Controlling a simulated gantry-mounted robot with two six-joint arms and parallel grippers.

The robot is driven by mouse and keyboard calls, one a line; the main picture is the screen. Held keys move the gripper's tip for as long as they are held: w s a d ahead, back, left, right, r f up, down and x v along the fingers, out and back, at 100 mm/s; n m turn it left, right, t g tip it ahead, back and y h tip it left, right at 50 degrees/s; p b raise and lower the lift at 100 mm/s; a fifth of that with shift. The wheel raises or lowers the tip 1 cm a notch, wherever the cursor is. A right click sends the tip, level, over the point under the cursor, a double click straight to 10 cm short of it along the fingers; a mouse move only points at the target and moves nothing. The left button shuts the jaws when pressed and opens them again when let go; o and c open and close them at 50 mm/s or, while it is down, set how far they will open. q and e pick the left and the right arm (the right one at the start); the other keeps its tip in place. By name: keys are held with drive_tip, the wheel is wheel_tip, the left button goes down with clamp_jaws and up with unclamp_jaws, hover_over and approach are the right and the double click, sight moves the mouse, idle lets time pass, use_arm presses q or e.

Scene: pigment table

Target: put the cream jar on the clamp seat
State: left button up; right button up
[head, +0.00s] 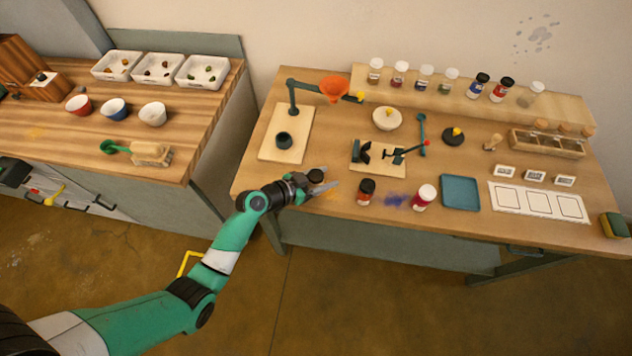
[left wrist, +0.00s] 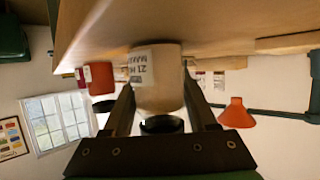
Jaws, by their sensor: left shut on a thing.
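The cream jar (left wrist: 158,78) has a pale body, a printed label and a black cap. In the left wrist view, which is upside down, it stands between the two fingers, its base close to the table top. Whether it touches the table I cannot tell. In the head view mainly its dark cap (head: 317,175) shows. My left gripper (head: 322,187) is shut on it at the table's front left. The clamp seat (head: 378,158), a small wooden board with a black clamp and a red-tipped lever, lies behind and to the right of the gripper. My right gripper is not in view.
An orange-labelled jar (head: 366,190) and a crimson jar (head: 423,197) stand to the right near the front, with blue powder (head: 397,200) between them. A funnel stand with an orange funnel (head: 334,89) is behind. A blue tray (head: 460,192) lies farther right.

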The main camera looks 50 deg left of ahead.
sight(322, 172)
use_arm(q)
clamp_jaws()
drive_tip(key=shift+r, duration=0.2)
wheel_tip(322, 172, up, 4)
drive_tip(key=shift+s+d+f+p, duration=0.1)
drive_tip(key=shift+s+p, duration=0.05)
drive_tip(key=shift+p, duration=0.85)
drive_tip(key=s+d+r+p, duration=0.2)
drive_tip(key=s+d+r, duration=0.1)
drive_tip(key=s, duration=0.3)
drive_tip(key=s+d+r+p, duration=0.3)
drive_tip(key=s+r, duration=0.2)
drive_tip(key=s, duration=0.1)
drive_tip(key=shift+d+r, duration=0.35)
drive_tip(key=shift+d, duration=0.05)
